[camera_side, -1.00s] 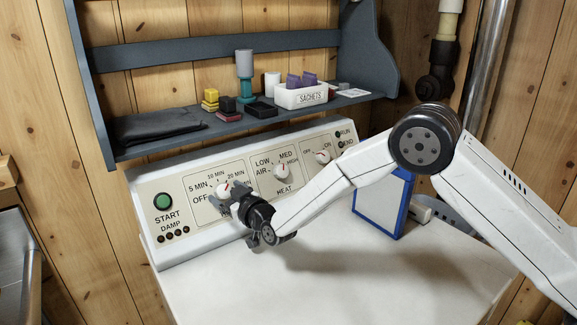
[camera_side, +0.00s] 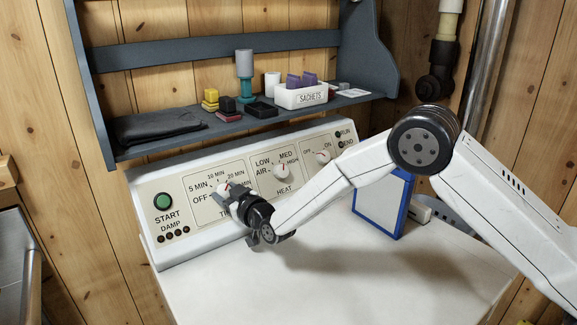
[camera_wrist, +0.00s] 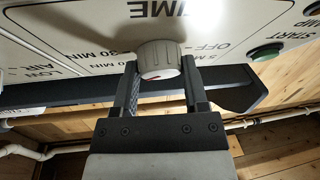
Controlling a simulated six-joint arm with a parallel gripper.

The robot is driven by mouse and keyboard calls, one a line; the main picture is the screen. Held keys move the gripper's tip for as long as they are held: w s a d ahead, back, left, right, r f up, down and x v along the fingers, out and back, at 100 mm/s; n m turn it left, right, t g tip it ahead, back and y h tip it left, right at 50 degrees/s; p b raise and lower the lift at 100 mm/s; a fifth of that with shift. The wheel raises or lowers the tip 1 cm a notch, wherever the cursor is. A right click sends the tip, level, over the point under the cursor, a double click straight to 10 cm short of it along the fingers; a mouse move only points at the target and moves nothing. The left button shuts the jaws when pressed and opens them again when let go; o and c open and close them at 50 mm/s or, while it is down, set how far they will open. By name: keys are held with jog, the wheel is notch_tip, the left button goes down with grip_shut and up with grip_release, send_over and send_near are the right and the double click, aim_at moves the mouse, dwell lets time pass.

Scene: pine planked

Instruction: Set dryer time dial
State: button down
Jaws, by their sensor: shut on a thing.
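The time dial (camera_wrist: 160,60) is a round off-white knob with a red mark at its lower edge in the wrist view. It sits on the dryer's cream control panel (camera_side: 205,212), amid the labels OFF, 5 MIN, 10 MIN, 20 MIN. My gripper (camera_wrist: 160,78) is shut on the dial, one finger on each side of it. In the side view my gripper (camera_side: 225,191) reaches the panel from the lower right and covers most of the dial and some lettering. The exact setting of the dial cannot be read.
The heat dial (camera_side: 282,170) and a smaller OFF/ON knob (camera_side: 323,157) are to the right; the green START button (camera_side: 163,201) is left. A grey shelf (camera_side: 190,136) with small items overhangs the panel. The white dryer top (camera_side: 340,285) is clear in front.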

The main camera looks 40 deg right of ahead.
jog(key=shift+d+n, duration=0.1)
jog(key=shift+n, duration=0.3)
jog(key=n+g+y, duration=0.1)
jog(key=n, duration=0.2)
jog(key=n+g+y, duration=0.1)
jog(key=n+y, duration=0.1)
jog(key=n, duration=0.1)
jog(key=shift+d+r+n, duration=0.1)
jog(key=shift+r+n, duration=0.05)
jog(key=shift+n, duration=0.15)
jog(key=n+g+y, duration=0.1)
jog(key=n+g, duration=0.1)
jog(key=n, duration=0.2)
jog(key=n+g, duration=0.2)
jog(key=n, duration=0.1)
jog(key=shift+w+r+n+y, duration=0.1)
jog(key=shift+w+n+y, duration=0.05)
jog(key=shift+n+y, duration=0.25)
jog(key=shift+r+n+g+h, duration=0.1)
jog(key=shift+n+g+h, duration=0.25)
jog(key=shift+n+g, duration=0.8)
jog(key=shift+r+n+g+h, duration=0.1)
jog(key=shift+n+g+h, duration=0.3)
jog(key=shift+n, duration=1.35)
jog(key=shift+a+n+g+h, duration=0.1)
jog(key=shift+n+g+h, duration=0.45)
jog(key=shift+n, duration=0.6)
jog(key=shift+a+n+g+h, duration=0.1)
jog(key=shift+n+g+h, duration=0.4)
jog(key=shift+n, duration=0.65)
